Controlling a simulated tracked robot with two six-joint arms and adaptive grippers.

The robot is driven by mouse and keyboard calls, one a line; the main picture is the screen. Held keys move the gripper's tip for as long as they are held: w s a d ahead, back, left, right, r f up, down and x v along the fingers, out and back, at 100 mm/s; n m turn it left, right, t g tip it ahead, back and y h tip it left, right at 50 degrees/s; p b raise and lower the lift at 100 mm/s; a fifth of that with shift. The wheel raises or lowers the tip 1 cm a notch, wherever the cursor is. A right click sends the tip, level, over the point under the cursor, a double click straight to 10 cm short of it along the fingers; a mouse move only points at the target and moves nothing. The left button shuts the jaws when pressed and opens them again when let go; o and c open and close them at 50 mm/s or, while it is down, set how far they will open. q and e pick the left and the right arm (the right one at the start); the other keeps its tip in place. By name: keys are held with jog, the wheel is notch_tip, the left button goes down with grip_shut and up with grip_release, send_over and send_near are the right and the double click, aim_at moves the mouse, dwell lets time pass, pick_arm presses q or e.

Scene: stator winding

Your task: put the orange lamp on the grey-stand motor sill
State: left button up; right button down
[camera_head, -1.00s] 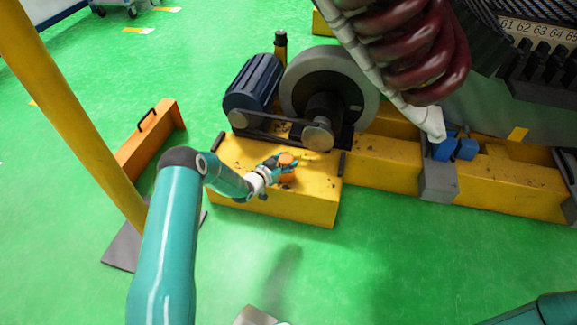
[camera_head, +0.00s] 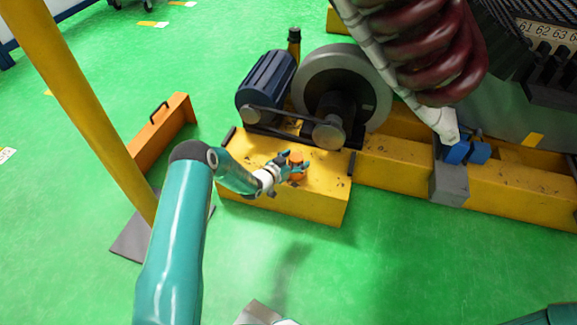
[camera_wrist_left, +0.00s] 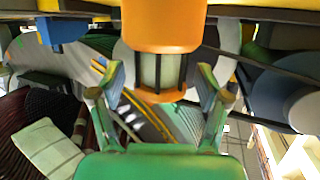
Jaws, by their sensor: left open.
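The orange lamp (camera_head: 297,157) stands upright on the yellow sill (camera_head: 325,184) in front of the motor. In the left wrist view the lamp (camera_wrist_left: 162,27) fills the top middle, with an orange cap, a pale glass part in dark bars and an orange ring. My left gripper (camera_head: 292,171) is open at the lamp, with its fingers on either side of it. In the left wrist view gaps show between the fingers (camera_wrist_left: 160,84) and the lamp. My right gripper is not in view.
A blue motor (camera_head: 268,82) and a large grey wheel (camera_head: 318,75) with a belt stand behind the lamp. A yellow post (camera_head: 75,95) and an orange box (camera_head: 162,132) are at left. Dark red coils (camera_head: 445,50) hang at upper right.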

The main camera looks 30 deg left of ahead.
pick_arm(q)
jog(key=p+v, duration=0.4)
jog(key=v, duration=0.7)
jog(key=s+d+f+n+g+h, duration=0.1)
jog(key=s+d+f+g, duration=0.15)
jog(key=s+d, duration=0.35)
jog(key=s+d+f+n+g, duration=0.1)
jog(key=s+d+f+g, duration=0.2)
jog(key=d, duration=0.4)
jog(key=s+d+n+g, duration=0.1)
jog(key=s+d+g, duration=0.3)
jog(key=s, duration=0.5)
jog(key=s+d+r+g, duration=0.1)
jog(key=s+d+g, duration=0.3)
jog(key=s, duration=0.6)
jog(key=d, duration=0.2)
jog(key=shift+d+n+h, duration=0.35)
jog(key=shift+n+h, duration=0.05)
notch_tip(320, 180, up, 36)
jog(key=p, duration=3.6)
jog(key=shift+r, duration=0.25)
jog(key=shift+s, duration=0.1)
